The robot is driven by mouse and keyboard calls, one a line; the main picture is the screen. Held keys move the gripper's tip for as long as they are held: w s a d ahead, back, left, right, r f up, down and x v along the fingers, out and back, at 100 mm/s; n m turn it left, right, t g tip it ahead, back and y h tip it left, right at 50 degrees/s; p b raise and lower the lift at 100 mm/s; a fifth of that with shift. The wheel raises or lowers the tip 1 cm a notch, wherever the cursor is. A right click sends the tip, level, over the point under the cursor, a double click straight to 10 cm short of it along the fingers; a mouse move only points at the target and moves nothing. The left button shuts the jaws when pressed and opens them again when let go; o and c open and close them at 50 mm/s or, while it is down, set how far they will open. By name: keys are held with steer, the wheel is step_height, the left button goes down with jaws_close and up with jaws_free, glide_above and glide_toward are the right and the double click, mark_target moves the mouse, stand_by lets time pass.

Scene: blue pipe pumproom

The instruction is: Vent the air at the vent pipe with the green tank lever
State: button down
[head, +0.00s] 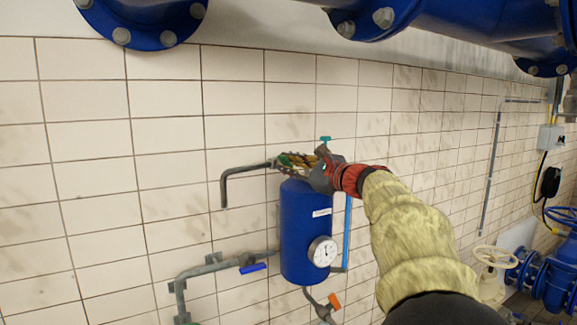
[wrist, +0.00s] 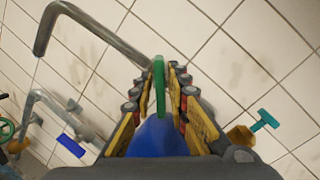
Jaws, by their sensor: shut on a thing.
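The blue tank (head: 303,235) is mounted on the tiled wall, with a white label and a round gauge (head: 322,251) on its front. The bent grey vent pipe (head: 238,172) leaves the tank top to the left and turns down; it also shows in the wrist view (wrist: 95,32). The green lever (wrist: 159,80) stands between my gripper's fingers at the tank top. My gripper (head: 287,162) is shut on this lever, with a padded finger on each side. In the head view the gripper mostly hides the lever.
A blue-handled valve (head: 253,267) sits on the pipe left of the tank, and an orange handle (head: 334,301) is below it. A small teal handle (head: 325,139) is just behind my gripper. Large blue flanged pipes (head: 450,20) run overhead. The wall left of the vent pipe is clear.

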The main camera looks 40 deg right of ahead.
stand_by(0.3)
steer(key=m+p, duration=0.3)
steer(key=shift+d+r+m+p, duration=0.15)
steer(key=shift+r+m+p, duration=0.05)
steer(key=shift+m+p, duration=0.2)
steer(key=shift+d+f+m+p, duration=0.1)
steer(key=shift+m+p, duration=1.7)
steer(key=shift+m, duration=0.3)
steer(key=c, duration=1.9)
jaws_free()
steer(key=s, duration=1.2)
steer(key=shift+d, duration=0.2)
